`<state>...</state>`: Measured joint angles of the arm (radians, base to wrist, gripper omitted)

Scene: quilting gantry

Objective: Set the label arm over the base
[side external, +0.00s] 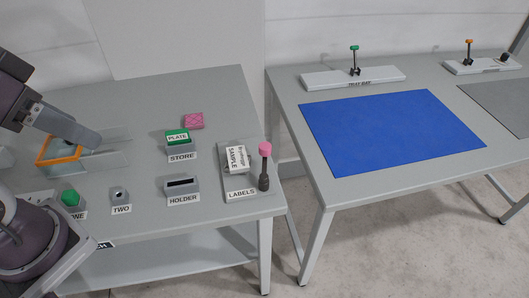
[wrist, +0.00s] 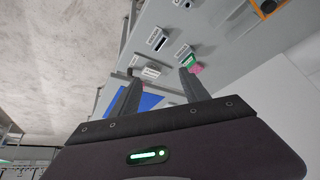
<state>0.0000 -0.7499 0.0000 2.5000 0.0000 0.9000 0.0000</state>
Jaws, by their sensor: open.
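The label stand has a grey base (side external: 236,193) marked LABELS near the right end of the left table. A dark upright post with a pink knob (side external: 265,149) stands at the base's right side. Whether the card is joined to the post I cannot tell. In the wrist view my gripper (wrist: 158,76) is open and empty, its two fingers apart. The label stand (wrist: 150,72) shows small between the fingers, well beyond them.
A green PLATE block (side external: 177,136) sits at STORE with a pink patterned square (side external: 194,120) behind it. An orange frame (side external: 45,155) is left. A blue mat (side external: 400,130) covers the second table.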

